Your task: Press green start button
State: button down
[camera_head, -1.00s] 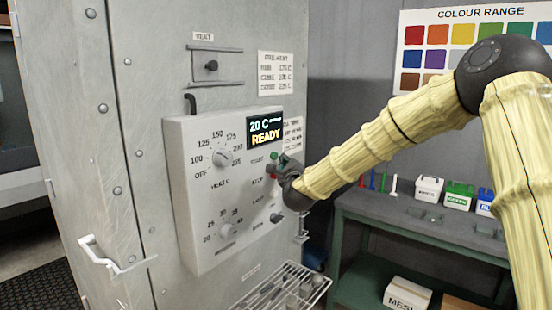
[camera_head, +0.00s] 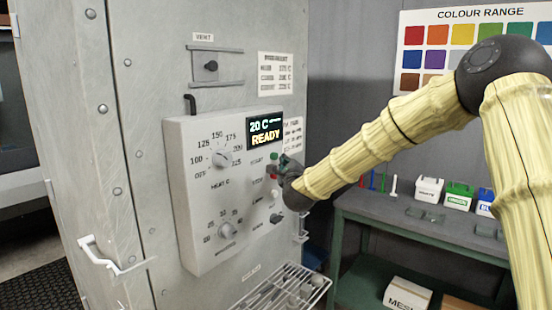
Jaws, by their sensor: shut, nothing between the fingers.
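The green start button (camera_head: 274,156) is on the right part of the control panel (camera_head: 190,190), beside the START label and under the display (camera_head: 265,130), which reads 20 C and READY. The red stop button (camera_head: 272,171) sits just below it. My gripper (camera_head: 282,164) is shut and empty, with its tip at the panel close to both buttons. It partly covers this area, and I cannot tell whether it touches the green button.
A heat dial (camera_head: 222,158) and a minutes dial (camera_head: 227,229) stick out of the panel. A wire rack (camera_head: 280,290) juts out below. A green workbench (camera_head: 400,215) with small labelled boxes stands to the right. A white door handle (camera_head: 110,258) is at lower left.

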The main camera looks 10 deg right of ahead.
jog(key=shift+w+a+b, duration=0.15)
jog(key=shift+w+b, duration=0.05)
jog(key=shift+b, duration=0.15)
jog(key=shift+w+a, duration=0.1)
jog(key=shift+w, duration=0.05)
jog(key=shift+w+a+b, duration=0.3)
jog(key=shift+w+b, duration=0.05)
jog(key=shift+b, duration=0.05)
dwell(1.1)
jog(key=shift+s+d, duration=0.1)
dwell(0.3)
jog(key=shift+s+d+b, duration=0.45)
jog(key=shift+s+b, duration=0.05)
jog(key=shift+s, duration=0.1)
jog(key=s+d+b, duration=0.1)
jog(key=s, duration=0.1)
jog(key=s+d+b, duration=0.1)
jog(key=s+d, duration=0.1)
dwell(0.7)
